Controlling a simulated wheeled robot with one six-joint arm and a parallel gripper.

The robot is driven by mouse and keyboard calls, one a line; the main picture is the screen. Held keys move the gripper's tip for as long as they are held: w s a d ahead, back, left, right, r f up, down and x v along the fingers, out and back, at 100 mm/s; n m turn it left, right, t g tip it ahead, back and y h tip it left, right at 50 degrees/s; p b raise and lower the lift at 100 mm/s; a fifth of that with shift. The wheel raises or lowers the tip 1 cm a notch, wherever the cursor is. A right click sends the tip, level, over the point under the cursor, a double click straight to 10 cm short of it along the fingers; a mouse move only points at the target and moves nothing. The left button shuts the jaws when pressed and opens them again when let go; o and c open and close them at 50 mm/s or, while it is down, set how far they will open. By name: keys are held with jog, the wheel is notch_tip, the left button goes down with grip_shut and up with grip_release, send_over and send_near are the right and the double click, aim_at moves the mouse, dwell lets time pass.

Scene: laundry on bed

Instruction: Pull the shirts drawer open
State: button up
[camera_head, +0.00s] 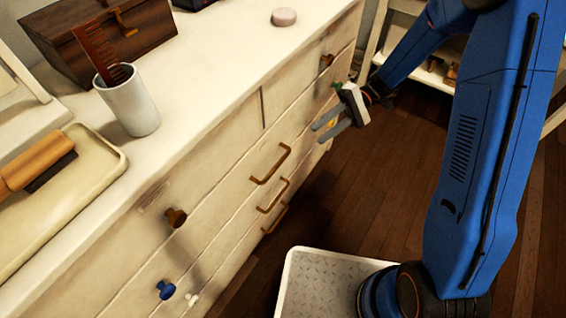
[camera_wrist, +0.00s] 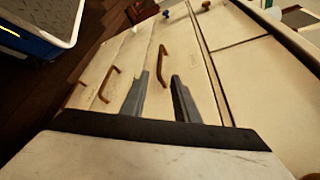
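A cream dresser (camera_head: 215,120) has stacked drawers, all looking shut. Three brown bar handles run down its middle: the upper (camera_head: 271,165), the middle (camera_head: 273,195) and the lower (camera_head: 275,219). I cannot tell from any label which drawer is the shirts drawer. My gripper (camera_head: 318,133) is open and empty at the right part of the dresser front, apart from the handles. In the wrist view my gripper (camera_wrist: 160,76) has its two fingers spread, with the upper handle (camera_wrist: 163,62) ahead of the tips and the middle handle (camera_wrist: 110,84) to the left.
Brown knobs (camera_head: 176,217) and (camera_head: 327,60), a blue knob (camera_head: 166,290) and a white knob (camera_head: 192,299) stick out of the front. A cup (camera_head: 130,108), wooden box (camera_head: 100,40) and tray (camera_head: 100,160) stand on top. Dark wooden floor (camera_head: 400,170) is clear before the dresser.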

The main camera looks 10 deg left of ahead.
aim_at(277, 165)
jog(key=x, duration=1.7)
jog(key=shift+s, duration=0.15)
grip_shut()
